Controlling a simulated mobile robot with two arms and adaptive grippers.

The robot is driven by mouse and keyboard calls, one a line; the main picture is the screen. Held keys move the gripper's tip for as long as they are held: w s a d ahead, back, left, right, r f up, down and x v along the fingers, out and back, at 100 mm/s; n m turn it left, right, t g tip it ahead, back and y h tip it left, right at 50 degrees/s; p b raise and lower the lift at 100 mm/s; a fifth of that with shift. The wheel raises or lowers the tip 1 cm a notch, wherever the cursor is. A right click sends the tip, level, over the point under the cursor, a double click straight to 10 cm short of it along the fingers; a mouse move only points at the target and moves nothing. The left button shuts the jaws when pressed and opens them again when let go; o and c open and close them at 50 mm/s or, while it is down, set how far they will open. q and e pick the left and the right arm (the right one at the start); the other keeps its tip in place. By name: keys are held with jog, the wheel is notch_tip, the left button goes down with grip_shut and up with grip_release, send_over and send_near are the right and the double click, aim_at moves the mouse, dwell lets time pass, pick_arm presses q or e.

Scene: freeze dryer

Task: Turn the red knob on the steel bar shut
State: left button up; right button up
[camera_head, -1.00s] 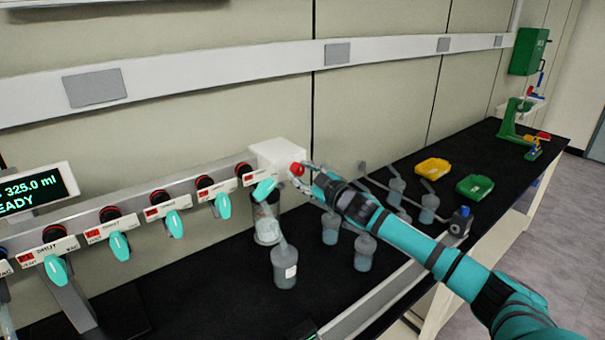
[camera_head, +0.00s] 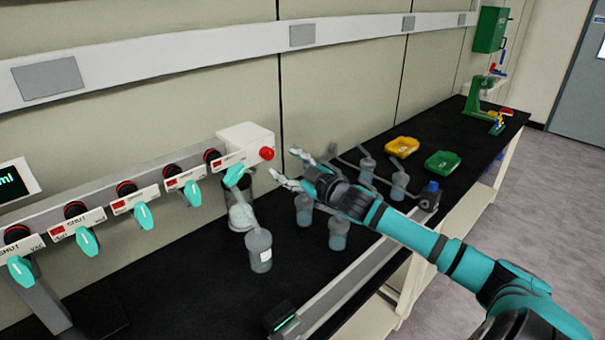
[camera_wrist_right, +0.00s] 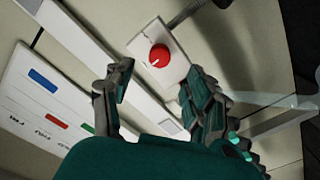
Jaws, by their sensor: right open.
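The red knob (camera_head: 266,153) sits on the right face of a white box (camera_head: 240,138) at the right end of the steel bar (camera_head: 70,203). In the right wrist view the knob (camera_wrist_right: 159,56) is a round red dial with a white pointer line, on the pale box face. My right gripper (camera_head: 283,166) is open and empty, just right of the knob and apart from it. In the right wrist view its two fingers (camera_wrist_right: 152,90) are spread, with the knob beyond the gap between them. My left gripper is not in view.
Teal valve handles (camera_head: 144,216) hang along the bar beside red-ringed ports. A clear flask (camera_head: 260,250) hangs under the box, and several flasks (camera_head: 338,233) stand on the black bench. A yellow tray (camera_head: 402,147) and a green tray (camera_head: 441,163) lie farther back.

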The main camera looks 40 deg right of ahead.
jog(key=s, duration=0.5)
jog(key=shift+s+d, duration=0.15)
jog(key=shift+s, duration=0.1)
dwell(0.4)
